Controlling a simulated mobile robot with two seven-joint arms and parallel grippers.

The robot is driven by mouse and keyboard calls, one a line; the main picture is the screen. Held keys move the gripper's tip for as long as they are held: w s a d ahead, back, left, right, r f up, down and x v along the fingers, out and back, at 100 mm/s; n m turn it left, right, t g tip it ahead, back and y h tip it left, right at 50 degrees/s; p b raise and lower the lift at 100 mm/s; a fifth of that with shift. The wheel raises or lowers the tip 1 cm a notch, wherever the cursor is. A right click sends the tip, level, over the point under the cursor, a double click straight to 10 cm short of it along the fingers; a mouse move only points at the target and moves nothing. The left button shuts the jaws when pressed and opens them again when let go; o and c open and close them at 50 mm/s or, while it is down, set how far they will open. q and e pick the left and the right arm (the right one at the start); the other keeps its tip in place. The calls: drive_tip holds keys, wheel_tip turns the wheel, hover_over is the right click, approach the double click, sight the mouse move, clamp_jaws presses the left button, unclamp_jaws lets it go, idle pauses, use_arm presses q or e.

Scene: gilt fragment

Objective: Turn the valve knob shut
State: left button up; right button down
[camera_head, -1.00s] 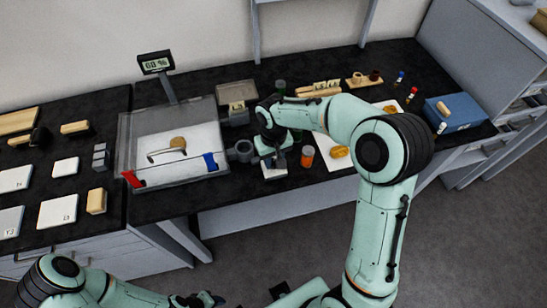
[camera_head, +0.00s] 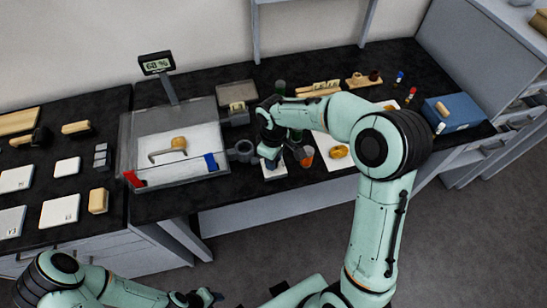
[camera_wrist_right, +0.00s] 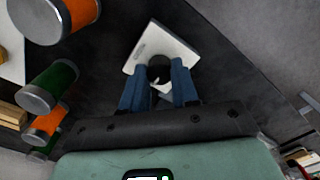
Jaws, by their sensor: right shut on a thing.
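The valve knob (camera_wrist_right: 158,70) is a small dark round piece on a white plate (camera_wrist_right: 172,46), seen in the right wrist view. My right gripper (camera_wrist_right: 160,88) has its two blue fingers on either side of the knob and is shut on it. In the head view my right gripper (camera_head: 272,163) is low over the white plate (camera_head: 275,173) near the bench's front edge, and it hides the knob. My left gripper (camera_head: 208,298) is at the bottom edge of the head view, away from the bench; its finger opening is unclear.
An orange jar (camera_head: 307,157) stands close to the right of my right gripper. A clear-walled box (camera_head: 125,150) with a display (camera_head: 156,63) behind it stands to the left. A blue box (camera_head: 455,112) is at the far right. Orange and green jars line the wrist view's left side.

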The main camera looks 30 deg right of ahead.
drive_tip(key=shift+w+r, duration=0.1)
idle(0.3)
drive_tip(key=c, duration=0.8)
unclamp_jaws()
drive_tip(key=shift+c, duration=0.2)
use_arm(q)
drive_tip(key=shift+w+r+p, duration=0.65)
drive_tip(key=shift+w+r, duration=0.1)
drive_tip(key=shift+r, duration=0.1)
use_arm(e)
wheel_tip(320, 180, up, 13)
drive_tip(key=shift+r, duration=0.2)
